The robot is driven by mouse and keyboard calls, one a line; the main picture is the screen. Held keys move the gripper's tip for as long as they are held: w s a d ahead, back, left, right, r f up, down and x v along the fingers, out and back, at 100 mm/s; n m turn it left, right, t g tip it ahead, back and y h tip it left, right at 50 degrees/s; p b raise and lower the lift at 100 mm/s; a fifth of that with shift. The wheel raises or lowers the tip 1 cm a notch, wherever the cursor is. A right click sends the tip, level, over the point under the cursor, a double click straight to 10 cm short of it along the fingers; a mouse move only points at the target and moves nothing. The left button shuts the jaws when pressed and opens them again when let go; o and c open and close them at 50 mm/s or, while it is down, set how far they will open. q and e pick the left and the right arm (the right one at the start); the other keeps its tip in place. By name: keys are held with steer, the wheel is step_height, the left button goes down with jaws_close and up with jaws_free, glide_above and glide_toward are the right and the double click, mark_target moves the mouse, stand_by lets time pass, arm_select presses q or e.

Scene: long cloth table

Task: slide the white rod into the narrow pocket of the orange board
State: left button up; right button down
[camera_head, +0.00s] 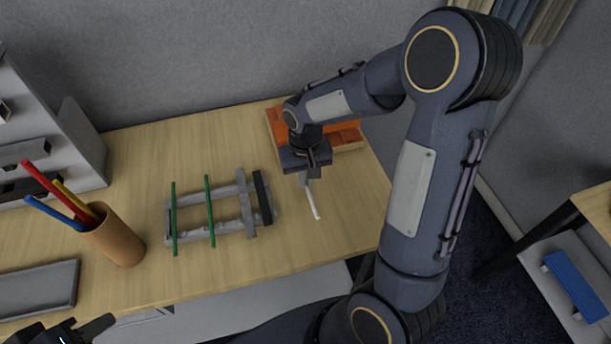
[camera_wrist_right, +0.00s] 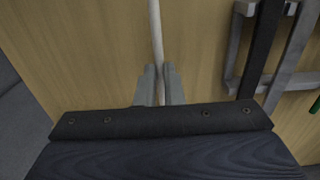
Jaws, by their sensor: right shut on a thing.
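The white rod (camera_head: 313,203) is thin and is held by my right gripper (camera_head: 308,181), which is shut on one end of it. The rod slants down from the fingers over the right part of the table. In the right wrist view the rod (camera_wrist_right: 157,35) runs up from between the two fingers (camera_wrist_right: 159,86). The orange board (camera_head: 345,136) lies at the back of the table behind my right gripper, and my arm hides part of it. I cannot make out which pocket is narrow. My left gripper (camera_head: 75,332) is at the bottom left edge, only partly in view.
A grey rack (camera_head: 245,205) with green rods and a black bar stands left of the white rod. A brown cup (camera_head: 117,239) with coloured sticks, a grey tray (camera_head: 40,288) and a grey drawer unit (camera_head: 65,130) are further left. Bare table lies around the rod.

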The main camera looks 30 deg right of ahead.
steer(key=shift+w+d+p, duration=0.2)
steer(key=shift+w+d, duration=0.15)
steer(key=shift+w, duration=1.1)
steer(key=shift+w+d+p, duration=0.25)
steer(key=shift+w+d, duration=0.1)
steer(key=shift+w, duration=1.1)
steer(key=shift+w+d+p, duration=0.2)
steer(key=shift+w+d, duration=0.15)
steer(key=shift+w, duration=1.1)
steer(key=shift+w+d, duration=0.1)
steer(key=shift+w, duration=0.2)
steer(key=c, duration=1.5)
jaws_free()
step_height(320, 180, up, 8)
steer(key=shift+f+b, duration=0.1)
steer(key=shift+b, duration=0.35)
